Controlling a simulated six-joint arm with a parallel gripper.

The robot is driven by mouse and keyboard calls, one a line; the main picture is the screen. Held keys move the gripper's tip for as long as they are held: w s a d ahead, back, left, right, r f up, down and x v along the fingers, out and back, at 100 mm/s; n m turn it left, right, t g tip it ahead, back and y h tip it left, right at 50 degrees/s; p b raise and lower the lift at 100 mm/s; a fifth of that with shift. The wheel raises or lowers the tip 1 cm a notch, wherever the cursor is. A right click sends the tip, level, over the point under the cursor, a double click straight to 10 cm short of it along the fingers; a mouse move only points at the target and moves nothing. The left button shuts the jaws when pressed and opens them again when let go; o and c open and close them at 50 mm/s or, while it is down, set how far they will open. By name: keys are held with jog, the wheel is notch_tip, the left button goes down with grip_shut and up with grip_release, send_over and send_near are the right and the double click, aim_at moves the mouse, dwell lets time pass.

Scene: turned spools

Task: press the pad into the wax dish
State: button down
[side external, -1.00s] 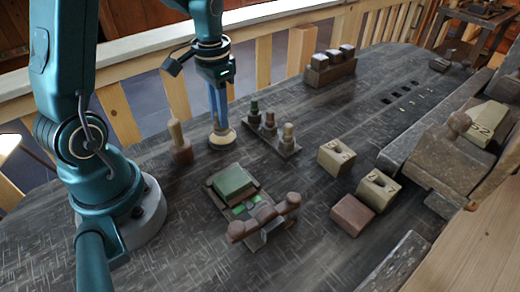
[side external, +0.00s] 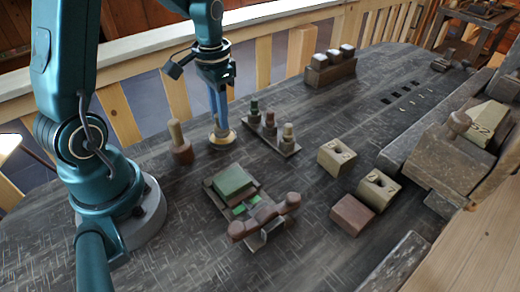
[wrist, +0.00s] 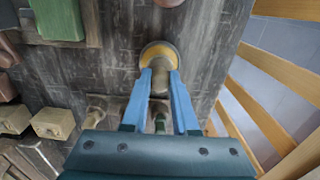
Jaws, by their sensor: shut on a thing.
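My gripper (side external: 220,122) points straight down with its blue fingers shut on the upright handle of the pad (wrist: 160,76). The handle is brownish and shows between the fingertips in the wrist view. The wax dish (side external: 223,140) is a small round dish with yellow wax, standing on the dark table right below the fingers. It also shows in the wrist view (wrist: 150,50), where its yellow ring surrounds the pad's base. The pad's lower face is hidden, so I cannot tell how firmly it touches the wax.
A brown tool with a pale handle (side external: 179,148) stands close left of the dish. A rack of turned pieces (side external: 272,132) stands close right. A green block (side external: 233,181) sits on a board in front. Drilled blocks (side external: 337,158) lie further right. A railing runs behind.

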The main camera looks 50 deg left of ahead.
jog(key=shift+f, duration=0.45)
dwell(1.1)
jog(key=shift+r, duration=3.55)
jog(key=shift+d, duration=0.1)
